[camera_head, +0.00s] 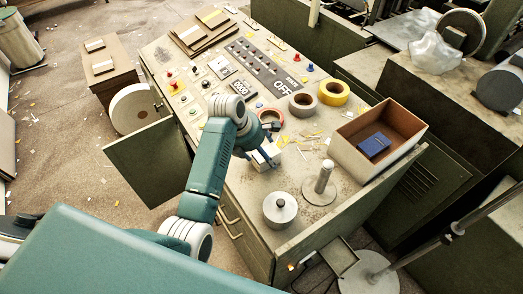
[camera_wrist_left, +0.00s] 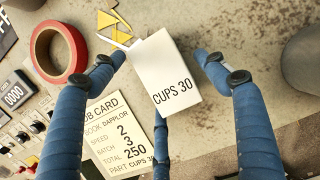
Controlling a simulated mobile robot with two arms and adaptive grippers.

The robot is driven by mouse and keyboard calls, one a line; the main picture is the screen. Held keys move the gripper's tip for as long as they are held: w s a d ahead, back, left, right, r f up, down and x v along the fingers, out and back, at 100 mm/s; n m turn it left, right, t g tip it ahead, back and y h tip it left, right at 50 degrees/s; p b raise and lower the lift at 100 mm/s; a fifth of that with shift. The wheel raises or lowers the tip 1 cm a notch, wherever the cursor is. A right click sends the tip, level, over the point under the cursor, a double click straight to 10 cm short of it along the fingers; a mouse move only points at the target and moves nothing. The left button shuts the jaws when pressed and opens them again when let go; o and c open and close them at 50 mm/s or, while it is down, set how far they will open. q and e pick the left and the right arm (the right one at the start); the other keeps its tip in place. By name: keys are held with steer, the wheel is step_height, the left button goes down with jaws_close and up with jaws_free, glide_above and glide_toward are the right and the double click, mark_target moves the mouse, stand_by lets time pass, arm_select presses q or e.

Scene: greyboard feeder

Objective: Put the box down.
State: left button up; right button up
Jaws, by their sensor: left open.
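The box (camera_wrist_left: 172,62) is white and reads "CUPS 30". In the head view the box (camera_head: 268,158) is on the console top, partly hidden by my left gripper. My left gripper (camera_head: 264,140) is above it with blue fingers spread. In the left wrist view the open fingers (camera_wrist_left: 161,70) stand on either side of the box, with gaps between them and its sides. A third finger shows below it, partly hidden. My right gripper is not in view.
A job card (camera_wrist_left: 118,140) lies beside the box, and a red tape roll (camera_wrist_left: 58,52) is nearby. On the console (camera_head: 240,193) stand a lidded metal pot (camera_head: 280,210), a metal post (camera_head: 322,180) and an open bin (camera_head: 345,158) with a blue pack (camera_head: 374,145). Yellow scraps lie around.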

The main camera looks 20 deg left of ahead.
arm_select(q)
steer(key=b+v, duration=0.2)
steer(key=v, duration=0.6)
steer(key=shift+r, duration=0.4)
steer(key=p+v, duration=0.1)
steer(key=v, duration=0.2)
steer(key=shift+s+a+r, duration=0.15)
steer(key=shift+s+r, duration=0.05)
steer(key=shift+s, duration=0.05)
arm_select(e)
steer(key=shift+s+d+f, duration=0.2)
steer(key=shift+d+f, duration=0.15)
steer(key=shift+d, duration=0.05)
arm_select(q)
steer(key=shift+w, duration=0.1)
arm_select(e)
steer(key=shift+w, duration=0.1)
